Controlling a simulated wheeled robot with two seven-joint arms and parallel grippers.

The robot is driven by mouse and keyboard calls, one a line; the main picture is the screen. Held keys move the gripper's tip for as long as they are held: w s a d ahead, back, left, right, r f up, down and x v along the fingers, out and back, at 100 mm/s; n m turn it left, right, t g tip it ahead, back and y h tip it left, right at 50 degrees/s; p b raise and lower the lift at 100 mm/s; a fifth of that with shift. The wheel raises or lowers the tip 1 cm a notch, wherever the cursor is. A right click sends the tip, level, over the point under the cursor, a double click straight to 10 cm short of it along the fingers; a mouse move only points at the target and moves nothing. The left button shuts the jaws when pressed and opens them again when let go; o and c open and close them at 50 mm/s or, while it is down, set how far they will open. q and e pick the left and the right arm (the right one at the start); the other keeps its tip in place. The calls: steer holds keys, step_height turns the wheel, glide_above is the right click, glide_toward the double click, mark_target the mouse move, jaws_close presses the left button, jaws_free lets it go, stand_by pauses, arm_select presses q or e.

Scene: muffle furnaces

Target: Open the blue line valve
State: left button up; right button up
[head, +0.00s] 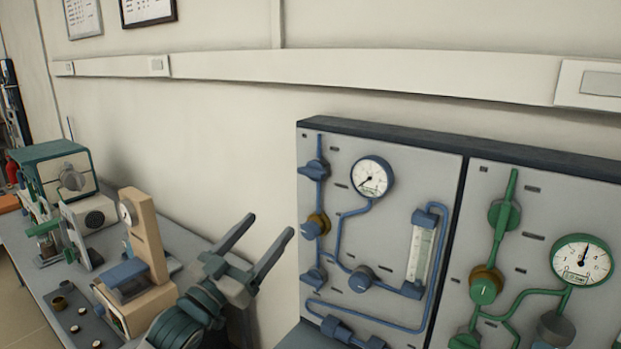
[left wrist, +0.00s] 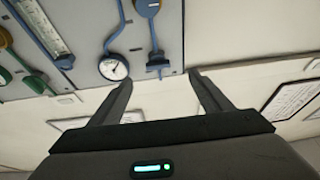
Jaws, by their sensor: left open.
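The blue line runs over the left panel (head: 390,160). Near its top left is a blue valve handle (head: 315,171), set across the pipe; it also shows in the left wrist view (left wrist: 158,66). Below it on the same pipe are a blue knob with a brass collar (head: 314,226) and another blue fitting (head: 314,277). My left gripper (head: 272,224) is open and empty, left of the panel, its fingers pointing up and right. In the left wrist view, the upper handle appears between the open fingertips (left wrist: 158,77), with no visible contact. My right gripper is not in view.
A blue gauge (head: 371,176), a flow tube (head: 420,254) and a round blue knob (head: 361,278) share the panel. A green-line panel (head: 540,200) adjoins it on the right. A bench (head: 190,240) with instruments stands left. Bare wall lies between.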

mark_target(308, 173)
arm_select(q)
step_height(308, 173, up, 2)
steer(key=shift+s+d+h, duration=0.1)
steer(key=shift+d+h, duration=0.05)
steer(key=shift+h, duration=0.25)
steer(key=shift+r, duration=0.1)
steer(key=p+x, duration=0.5)
steer(key=x, duration=1.1)
steer(key=shift+p, duration=0.4)
steer(key=shift+w+d+r, duration=0.15)
steer(key=shift+w+d, duration=0.25)
steer(key=shift+w, duration=0.1)
steer(key=c, duration=1)
